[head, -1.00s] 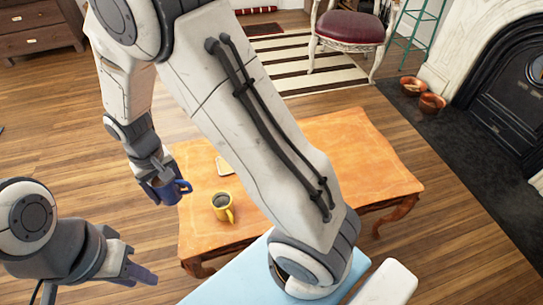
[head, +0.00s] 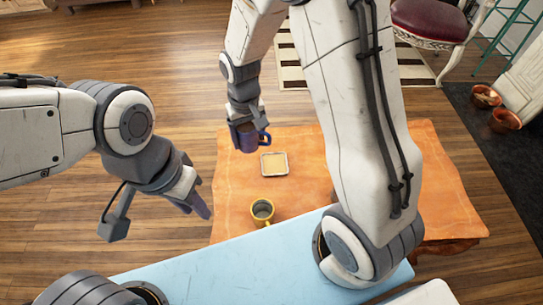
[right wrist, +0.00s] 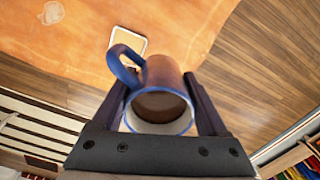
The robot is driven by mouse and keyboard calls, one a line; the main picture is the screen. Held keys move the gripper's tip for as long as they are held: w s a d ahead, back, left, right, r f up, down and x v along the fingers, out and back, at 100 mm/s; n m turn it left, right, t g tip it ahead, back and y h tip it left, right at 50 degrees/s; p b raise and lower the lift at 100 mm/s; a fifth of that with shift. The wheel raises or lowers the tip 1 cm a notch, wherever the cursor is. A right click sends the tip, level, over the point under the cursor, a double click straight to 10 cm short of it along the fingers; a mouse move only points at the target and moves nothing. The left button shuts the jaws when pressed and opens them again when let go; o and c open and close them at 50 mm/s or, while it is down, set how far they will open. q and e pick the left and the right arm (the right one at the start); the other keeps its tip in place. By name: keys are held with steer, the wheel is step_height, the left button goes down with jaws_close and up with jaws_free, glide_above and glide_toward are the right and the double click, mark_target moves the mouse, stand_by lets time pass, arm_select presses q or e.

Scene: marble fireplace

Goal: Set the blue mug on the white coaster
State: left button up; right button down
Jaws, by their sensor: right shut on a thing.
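The blue mug (head: 243,135) is held in my right gripper (head: 244,128) above the far left corner of the table, apart from the coaster. The right wrist view shows the mug (right wrist: 159,88) between the two fingers of my right gripper (right wrist: 165,105), its handle to the left and brown inside visible. The white coaster (head: 274,165) lies on the table, just right of and nearer than the mug; it also shows beyond the mug in the right wrist view (right wrist: 128,39). My left gripper (head: 192,195) is left of the table, empty; its finger gap is hard to see.
A yellow mug (head: 262,211) stands on the orange wooden table (head: 303,180), nearer than the coaster. My right arm hides the table's middle. A red-seated chair (head: 433,20) and copper bowls (head: 505,120) are on the floor beyond.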

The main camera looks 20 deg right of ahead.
steer(key=s+d+f+n+b, duration=0.2)
steer(key=s+d+f+n, duration=0.1)
steer(key=d, duration=0.5)
steer(key=s+d+f+n+b, duration=0.15)
steer(key=d+f, duration=0.25)
steer(key=d, duration=0.5)
steer(key=b, duration=0.2)
glide_above(276, 165)
steer(key=shift+n, duration=0.35)
step_height(276, 165, down, 7)
steer(key=shift+f+b, duration=0.8)
steer(key=shift+f, duration=1)
steer(key=shift+f, duration=0.2)
jaws_free()
steer(key=shift+r, duration=0.1)
